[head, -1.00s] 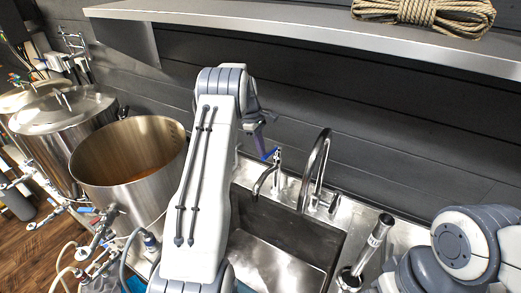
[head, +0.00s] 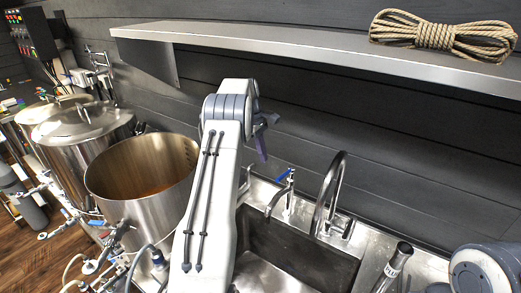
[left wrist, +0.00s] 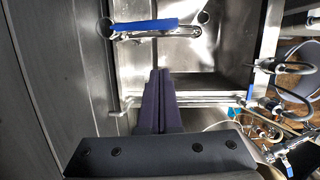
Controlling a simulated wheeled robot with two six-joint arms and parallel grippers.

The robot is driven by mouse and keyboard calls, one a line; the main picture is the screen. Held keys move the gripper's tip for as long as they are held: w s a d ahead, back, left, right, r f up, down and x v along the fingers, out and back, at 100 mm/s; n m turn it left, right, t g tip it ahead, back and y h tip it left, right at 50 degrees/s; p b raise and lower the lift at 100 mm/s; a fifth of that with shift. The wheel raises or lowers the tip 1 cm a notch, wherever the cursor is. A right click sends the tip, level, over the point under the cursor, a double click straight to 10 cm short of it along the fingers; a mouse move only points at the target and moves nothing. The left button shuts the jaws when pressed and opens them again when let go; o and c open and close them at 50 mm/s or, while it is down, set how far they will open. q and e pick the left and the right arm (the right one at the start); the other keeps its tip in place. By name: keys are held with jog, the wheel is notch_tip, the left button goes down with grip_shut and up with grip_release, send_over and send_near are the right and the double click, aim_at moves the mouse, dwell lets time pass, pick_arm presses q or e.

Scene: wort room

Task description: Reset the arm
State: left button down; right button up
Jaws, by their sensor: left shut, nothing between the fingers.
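My left arm rises through the middle of the head view. Its left gripper (head: 262,148) shows as dark purple fingers beyond the bent wrist, above the back of the sink and left of the taps. In the left wrist view the two fingers (left wrist: 160,90) lie together, shut and empty. They show close to the sink's metal edge, and I cannot tell the gap. My right arm (head: 482,270) shows only as a grey and white joint at the lower right. My right gripper is out of view.
A steel sink (head: 300,256) has a curved faucet (head: 325,190) and a small blue-handled tap (head: 286,178) behind it. An open kettle (head: 118,200) stands left of my arm. A shelf (head: 270,50) with coiled rope (head: 440,35) overhangs the back wall.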

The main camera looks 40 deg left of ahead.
pick_arm(q)
jog(key=shift+v, duration=1.95)
jog(key=s+d+f+m+y, duration=0.1)
jog(key=s+d+m, duration=0.2)
jog(key=d+m, duration=0.35)
jog(key=s+d+m+y, duration=0.1)
jog(key=s+d+m, duration=0.3)
jog(key=d, duration=0.6)
jog(key=s+d+f+m+b, duration=0.3)
jog(key=s+d+m, duration=0.5)
jog(key=s+d, duration=0.3)
jog(key=s+d+f+m+b, duration=0.3)
jog(key=s+d+m+b, duration=0.2)
jog(key=s, duration=1.3)
jog(key=d+m, duration=0.3)
jog(key=d, duration=0.4)
jog(key=shift+f+b, duration=0.2)
jog(key=shift+b, duration=0.1)
